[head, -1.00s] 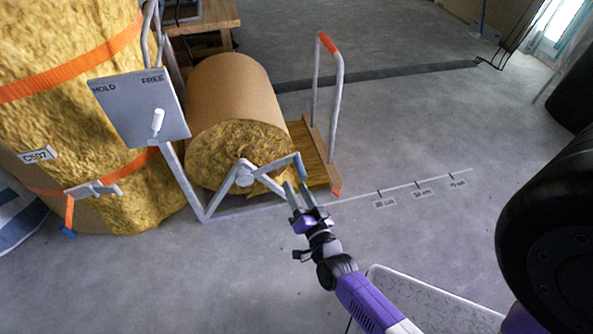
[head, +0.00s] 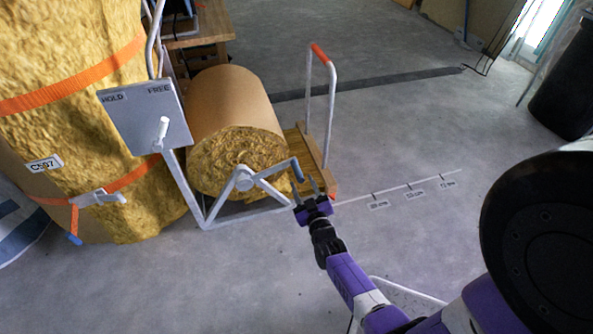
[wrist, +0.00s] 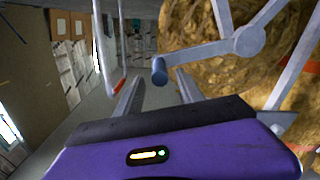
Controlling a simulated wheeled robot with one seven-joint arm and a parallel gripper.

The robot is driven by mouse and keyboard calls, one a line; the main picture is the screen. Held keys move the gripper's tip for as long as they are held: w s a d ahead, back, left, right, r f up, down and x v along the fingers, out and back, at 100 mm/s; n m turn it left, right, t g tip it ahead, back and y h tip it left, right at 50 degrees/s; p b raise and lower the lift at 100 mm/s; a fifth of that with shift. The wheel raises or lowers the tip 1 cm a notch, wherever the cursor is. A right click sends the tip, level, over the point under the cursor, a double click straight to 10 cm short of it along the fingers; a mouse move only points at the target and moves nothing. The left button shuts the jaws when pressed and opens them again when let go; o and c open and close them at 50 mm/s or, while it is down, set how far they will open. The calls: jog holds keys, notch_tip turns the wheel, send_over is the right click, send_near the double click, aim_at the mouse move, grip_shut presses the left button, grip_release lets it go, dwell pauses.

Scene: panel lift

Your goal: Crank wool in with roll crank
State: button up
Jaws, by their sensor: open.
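The wool roll (head: 235,115), yellow wool with a brown paper wrap, lies on a low wooden trolley in the head view. The grey roll crank (head: 245,178) sits on its near end, with one arm reaching right to a blue handle (head: 296,170). In the wrist view the blue handle (wrist: 159,72) shows beyond and between the fingertips (wrist: 158,92), not visibly touched. The wool (wrist: 195,30) fills the upper right there.
A lever plate (head: 147,115) marked HOLD and FREE has a white knob near FREE. A large strapped wool bale (head: 70,130) stands left. The trolley's push bar (head: 333,110) rises behind the crank. A marked floor line (head: 400,187) runs right over clear floor.

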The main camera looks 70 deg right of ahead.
aim_at(293, 161)
jog(key=b+x, duration=0.2)
jog(key=x, duration=0.5)
jog(key=shift+w, duration=0.1)
grip_shut()
dwell(1.3)
